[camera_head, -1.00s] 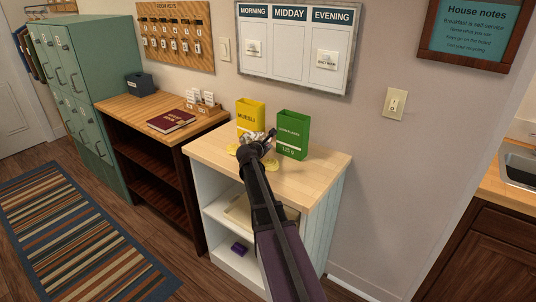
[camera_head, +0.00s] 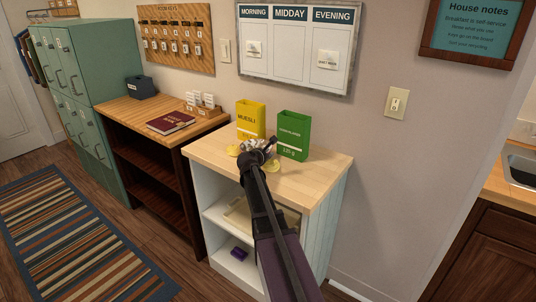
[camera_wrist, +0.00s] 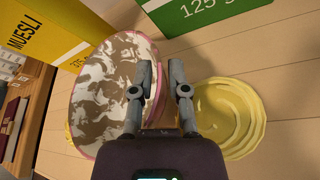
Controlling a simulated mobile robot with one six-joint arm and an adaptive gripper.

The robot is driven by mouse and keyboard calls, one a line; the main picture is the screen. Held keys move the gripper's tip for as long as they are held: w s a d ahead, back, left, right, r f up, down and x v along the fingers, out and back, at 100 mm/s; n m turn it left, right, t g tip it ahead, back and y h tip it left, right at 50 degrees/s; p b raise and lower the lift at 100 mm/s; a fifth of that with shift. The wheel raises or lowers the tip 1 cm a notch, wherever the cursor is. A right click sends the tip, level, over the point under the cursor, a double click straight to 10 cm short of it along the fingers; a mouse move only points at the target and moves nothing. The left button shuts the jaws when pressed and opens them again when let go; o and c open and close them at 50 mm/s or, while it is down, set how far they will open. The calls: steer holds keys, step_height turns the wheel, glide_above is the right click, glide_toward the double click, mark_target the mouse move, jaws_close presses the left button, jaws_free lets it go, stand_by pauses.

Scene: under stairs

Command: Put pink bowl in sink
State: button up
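The pink bowl (camera_wrist: 105,95) has a pink rim and a brown-and-white patterned inside. In the wrist view it looms large on the left, tilted. Its right edge passes between the two fingers of my gripper (camera_wrist: 160,65), the left finger over the inside and the right finger outside. My gripper appears shut on this edge; the exact contact is hard to see. In the head view my gripper (camera_head: 261,144) is over the light wooden top of the white cabinet (camera_head: 315,170), in front of the cereal boxes. The sink (camera_head: 520,168) is at the far right, partly cut off.
A yellow bowl (camera_wrist: 230,118) lies right of my fingers. The yellow muesli box (camera_head: 250,118) and the green box (camera_head: 293,136) stand behind my gripper. A dark shelf (camera_head: 150,108) is left. Bare floor and wall separate the cabinet from the sink counter (camera_head: 497,190).

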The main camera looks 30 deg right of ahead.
steer(key=shift+o, duration=0.5)
steer(key=shift+r, duration=0.2)
steer(key=p+v, duration=0.4)
steer(key=v, duration=0.8)
steer(key=shift+w, duration=0.1)
steer(key=s+a+f+m+g+y, duration=0.2)
steer(key=s+a+f+m+y, duration=0.2)
steer(key=s+a+m, duration=0.2)
steer(key=s+a+f+m+g+y, duration=0.3)
steer(key=s+a+m, duration=0.3)
steer(key=a, duration=0.5)
steer(key=s+a+f+m+g+y, duration=0.3)
steer(key=s+a+f+m+y, duration=0.1)
steer(key=s+a+m, duration=0.3)
steer(key=s+a+f, duration=0.1)
steer(key=s+a, duration=0.1)
steer(key=shift+s+a+f+y, duration=0.25)
steer(key=shift+s+y, duration=0.05)
steer(key=shift+s, duration=0.05)
steer(key=shift+c, duration=0.2)
